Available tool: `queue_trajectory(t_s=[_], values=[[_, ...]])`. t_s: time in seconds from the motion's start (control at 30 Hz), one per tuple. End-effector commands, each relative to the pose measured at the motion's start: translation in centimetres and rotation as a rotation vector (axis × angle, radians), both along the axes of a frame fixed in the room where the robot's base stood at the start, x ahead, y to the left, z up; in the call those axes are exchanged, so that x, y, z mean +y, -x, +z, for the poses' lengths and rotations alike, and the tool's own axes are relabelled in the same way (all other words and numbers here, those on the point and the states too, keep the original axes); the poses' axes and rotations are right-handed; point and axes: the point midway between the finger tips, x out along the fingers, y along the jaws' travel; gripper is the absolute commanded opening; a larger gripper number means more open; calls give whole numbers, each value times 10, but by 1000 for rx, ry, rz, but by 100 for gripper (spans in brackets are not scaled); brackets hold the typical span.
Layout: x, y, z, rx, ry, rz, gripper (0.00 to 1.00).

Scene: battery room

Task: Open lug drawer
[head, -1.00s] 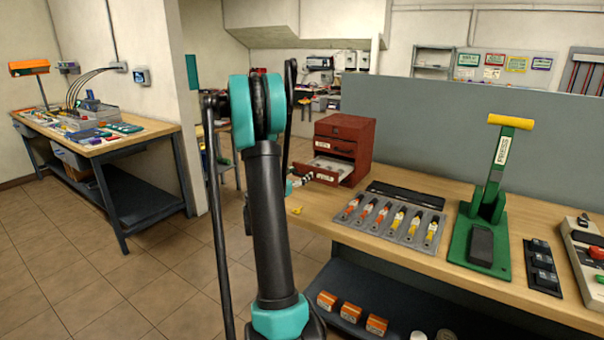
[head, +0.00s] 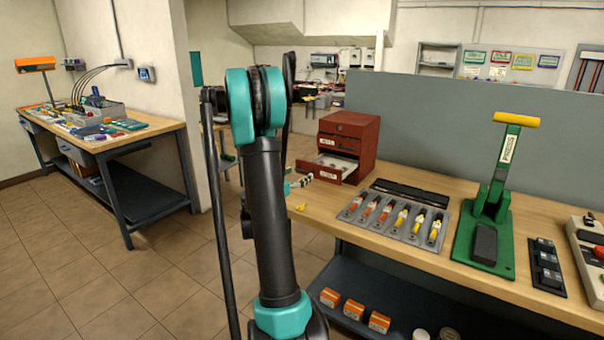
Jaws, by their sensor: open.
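The red drawer cabinet (head: 358,133) stands at the far left end of the right workbench. Its lower drawer (head: 327,171) is pulled out toward the left, and its pale inside shows. The drawer above it looks shut. My gripper (head: 300,182) shows only in part, beside my arm and just left of the open drawer's front. It is open and looks apart from the drawer. Most of the gripper is hidden behind my arm.
The workbench (head: 340,215) also holds a tray of several screwdriver-like tools (head: 350,214), a green lever press (head: 488,220) and black blocks (head: 545,265). Orange boxes (head: 352,311) sit on the shelf below. A second bench (head: 150,130) stands at left, with open tiled floor (head: 150,270) between.

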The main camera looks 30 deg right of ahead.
Motion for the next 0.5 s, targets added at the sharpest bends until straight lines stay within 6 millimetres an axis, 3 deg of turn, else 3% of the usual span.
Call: queue_trajectory(t_s=[0.2,0.5], values=[[44,17,0,0,0,3,75],[76,32,0,0,0,0,75]])
